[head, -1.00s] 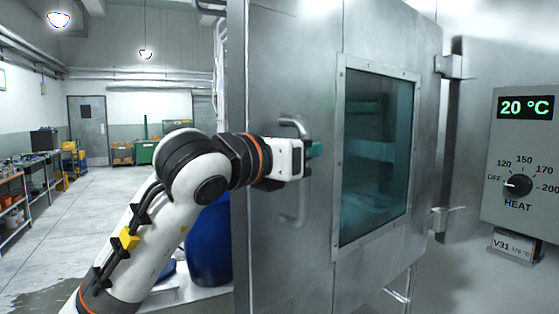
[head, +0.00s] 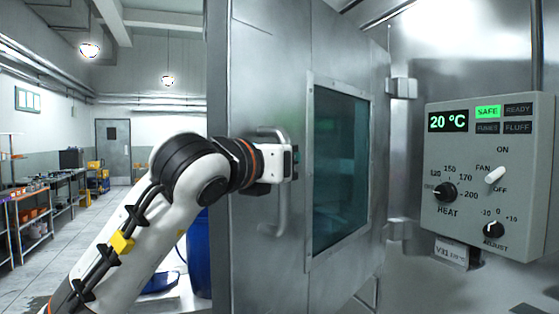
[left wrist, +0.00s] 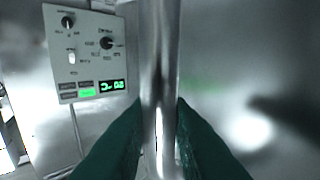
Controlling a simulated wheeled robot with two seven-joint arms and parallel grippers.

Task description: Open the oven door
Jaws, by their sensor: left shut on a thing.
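The oven door (head: 265,85) is a tall steel panel with a dark teal window (head: 340,170). Its hinges (head: 402,88) are on the right edge. The door stands at an angle to the steel wall carrying the control panel; the opening behind it is hidden. My left gripper (head: 295,160) is shut on the vertical door handle (head: 281,215). In the left wrist view the handle (left wrist: 158,60) runs as a shiny bar between the green fingers of my left gripper (left wrist: 158,135). My right gripper is in no view.
The control panel (head: 490,150) right of the hinges reads 20 °C with a green SAFE light; it also shows in the left wrist view (left wrist: 88,55). A blue barrel (head: 199,255) stands left of the door. Shelves (head: 30,215) line the far left; the floor between is clear.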

